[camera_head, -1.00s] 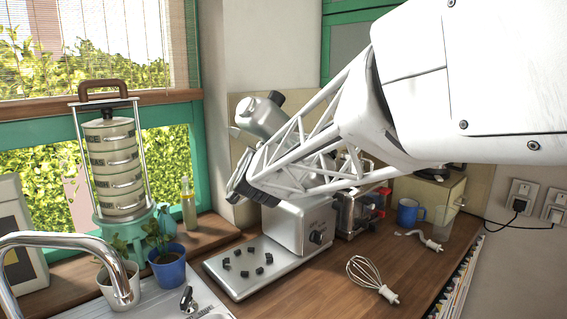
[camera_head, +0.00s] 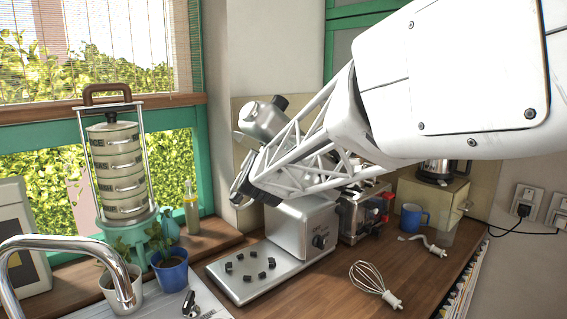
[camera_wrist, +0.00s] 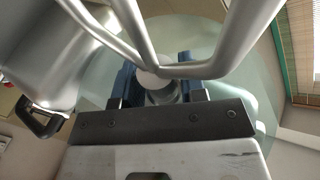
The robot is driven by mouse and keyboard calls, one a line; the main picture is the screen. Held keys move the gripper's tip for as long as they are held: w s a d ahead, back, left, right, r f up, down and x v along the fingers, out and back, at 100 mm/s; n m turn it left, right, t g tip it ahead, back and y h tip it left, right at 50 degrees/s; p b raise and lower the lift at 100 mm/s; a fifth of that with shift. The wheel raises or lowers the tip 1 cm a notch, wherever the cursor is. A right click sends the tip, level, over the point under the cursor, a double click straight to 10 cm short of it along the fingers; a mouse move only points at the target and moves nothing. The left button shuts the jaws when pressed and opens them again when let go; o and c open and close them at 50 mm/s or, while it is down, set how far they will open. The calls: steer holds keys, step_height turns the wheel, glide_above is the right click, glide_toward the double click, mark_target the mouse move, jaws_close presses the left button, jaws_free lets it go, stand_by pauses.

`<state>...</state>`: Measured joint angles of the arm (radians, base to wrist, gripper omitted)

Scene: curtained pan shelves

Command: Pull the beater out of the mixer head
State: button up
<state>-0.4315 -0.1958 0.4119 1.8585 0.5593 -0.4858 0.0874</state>
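The mixer is silver; its head (camera_head: 265,119) is tilted up above the base (camera_head: 300,228), behind my arm in the head view. My gripper (camera_head: 242,186) is in front of the head, and its fingers are hard to make out there. In the wrist view my gripper (camera_wrist: 158,88) has dark blue fingers on both sides of the round pale hub of the beater (camera_wrist: 158,38), with no clear gap. The beater's grey bars spread toward the top of that picture. Where the beater meets the head is hidden in the head view.
A blue mug (camera_head: 412,217), a whisk (camera_head: 368,277) and a dough hook (camera_head: 428,244) are on the wooden counter to the right. A tap (camera_head: 60,243) and potted plants (camera_head: 169,268) are at the left.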

steer(key=shift+r, duration=0.1)
jaws_close()
steer(key=shift+s+a+f, duration=0.3)
steer(key=shift+f, duration=0.2)
steer(key=shift+s+a+f, duration=0.25)
steer(key=shift+f, duration=0.25)
steer(key=shift+s+a+f, duration=0.3)
steer(key=shift+f, duration=0.2)
stand_by(0.7)
steer(key=shift+s+a+f, duration=0.25)
steer(key=shift+f, duration=0.2)
steer(key=shift+s+a+f, duration=0.2)
steer(key=shift+f, duration=0.2)
steer(key=shift+s+a+f, duration=0.1)
steer(key=shift+s+f, duration=0.05)
steer(key=shift+f, duration=0.05)
stand_by(0.3)
steer(key=s+d, duration=0.8)
steer(key=shift+s+d, duration=0.25)
stand_by(0.4)
